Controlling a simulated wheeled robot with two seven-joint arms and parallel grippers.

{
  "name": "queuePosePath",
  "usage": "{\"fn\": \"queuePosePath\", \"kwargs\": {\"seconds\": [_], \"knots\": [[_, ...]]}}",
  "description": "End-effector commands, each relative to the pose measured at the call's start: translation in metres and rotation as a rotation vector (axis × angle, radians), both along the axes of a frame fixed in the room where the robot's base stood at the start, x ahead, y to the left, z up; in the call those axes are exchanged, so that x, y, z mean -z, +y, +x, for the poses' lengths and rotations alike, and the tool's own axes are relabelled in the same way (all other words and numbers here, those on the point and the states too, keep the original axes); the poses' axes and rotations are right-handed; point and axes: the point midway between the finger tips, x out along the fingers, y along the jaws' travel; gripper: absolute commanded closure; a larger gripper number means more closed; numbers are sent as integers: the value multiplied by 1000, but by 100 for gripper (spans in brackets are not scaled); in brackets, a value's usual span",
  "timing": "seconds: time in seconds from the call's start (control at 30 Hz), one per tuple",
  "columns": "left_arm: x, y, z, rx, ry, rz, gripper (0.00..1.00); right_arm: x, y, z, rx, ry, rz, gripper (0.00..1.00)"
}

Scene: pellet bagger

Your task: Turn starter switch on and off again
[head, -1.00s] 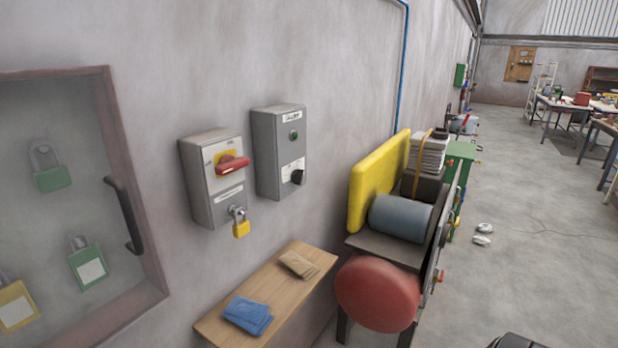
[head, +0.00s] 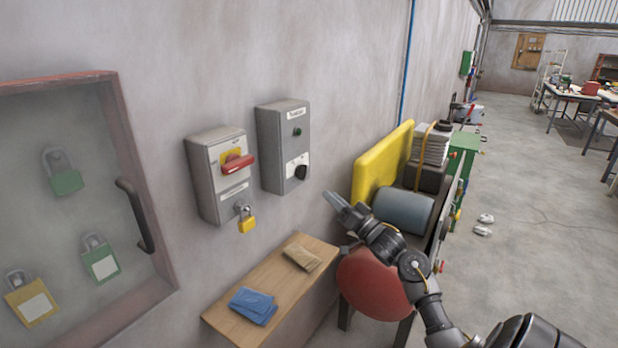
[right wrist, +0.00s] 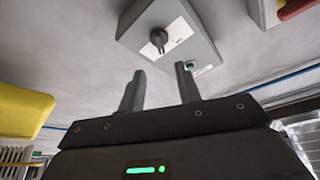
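The starter switch is a black knob (head: 300,172) on the lower front of a grey wall box (head: 270,150). A small green lamp or button (head: 297,132) sits above it. The knob also shows in the right wrist view (right wrist: 159,38), with the box's picture turned over. My right gripper (right wrist: 160,72) is open and empty, its two fingers spread towards the box, apart from the knob. In the head view, my right gripper (head: 337,221) is to the right of and below the box. My left gripper is not in view.
Left of the starter box is a grey isolator box (head: 207,190) with a red handle and a hanging yellow padlock (head: 247,224). A wooden shelf (head: 270,283) with blue and tan cloths is below. A machine with a yellow panel (head: 385,165) stands right, behind my right arm.

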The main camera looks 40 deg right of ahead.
Motion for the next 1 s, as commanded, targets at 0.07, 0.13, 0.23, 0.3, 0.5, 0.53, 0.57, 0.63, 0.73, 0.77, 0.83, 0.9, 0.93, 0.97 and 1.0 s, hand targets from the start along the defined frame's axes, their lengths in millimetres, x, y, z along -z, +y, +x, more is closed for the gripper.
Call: {"fn": "queuePosePath", "kwargs": {"seconds": [0.07, 0.13, 0.23, 0.3, 0.5, 0.53, 0.57, 0.63, 0.73, 0.77, 0.83, 0.9, 0.93, 0.97, 1.0], "knots": [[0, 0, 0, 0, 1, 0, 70, -2, 0, 0, -5, -7, 3, 66], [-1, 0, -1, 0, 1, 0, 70, -3, 0, 1, -4, -6, 4, 66], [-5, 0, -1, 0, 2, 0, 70, -7, 0, 8, -4, -6, 5, 66], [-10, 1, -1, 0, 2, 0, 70, -11, 1, 18, -4, -6, 5, 66], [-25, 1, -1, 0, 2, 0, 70, -25, 5, 53, -4, -5, 4, 66], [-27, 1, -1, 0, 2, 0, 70, -27, 5, 59, -3, -4, 5, 66], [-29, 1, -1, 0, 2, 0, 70, -28, 5, 64, -3, -4, 5, 66], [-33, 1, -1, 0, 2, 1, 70, -31, 6, 75, -4, -3, 4, 66], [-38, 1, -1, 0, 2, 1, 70, -34, 7, 87, -3, -3, 4, 66], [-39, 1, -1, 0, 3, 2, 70, -35, 8, 90, -3, -3, 4, 66], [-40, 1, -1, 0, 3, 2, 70, -36, 8, 96, -2, -4, 3, 66], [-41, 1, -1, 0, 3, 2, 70, -37, 8, 99, -2, -3, 3, 66], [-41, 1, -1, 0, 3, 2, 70, -37, 9, 100, -2, -3, 3, 66], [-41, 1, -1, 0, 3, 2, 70, -37, 9, 101, -2, -3, 3, 66], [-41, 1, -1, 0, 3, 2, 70, -37, 9, 102, -2, -3, 3, 66]]}}
